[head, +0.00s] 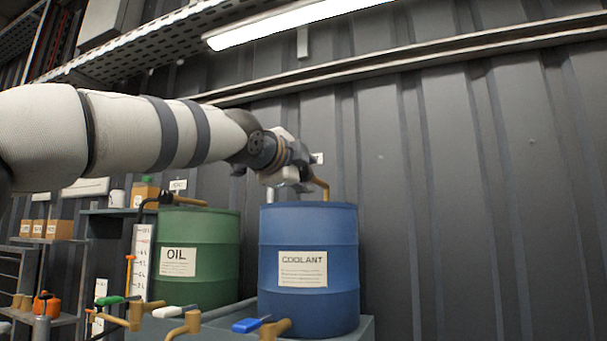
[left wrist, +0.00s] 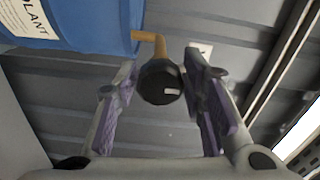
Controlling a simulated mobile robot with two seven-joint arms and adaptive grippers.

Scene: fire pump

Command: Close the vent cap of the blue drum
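The blue drum (head: 308,270), labelled COOLANT, stands upright on a grey base; its side also shows at the upper left of the left wrist view (left wrist: 95,22). A bent brass pipe (head: 323,188) rises from its top. In the left wrist view the pipe (left wrist: 150,37) meets a round black cap (left wrist: 160,84) with a white mark. My left gripper (head: 296,178) is above the drum top, and hides the cap in the head view. In the left wrist view its fingers (left wrist: 161,62) are open on either side of the cap, with a gap visible at the right finger. My right gripper is not in view.
A green OIL drum (head: 200,255) stands left of the blue one. Brass valves with white (head: 175,311) and blue (head: 251,324) handles are in front of the drums. A corrugated wall (head: 460,200) is behind. The space right of the blue drum looks clear.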

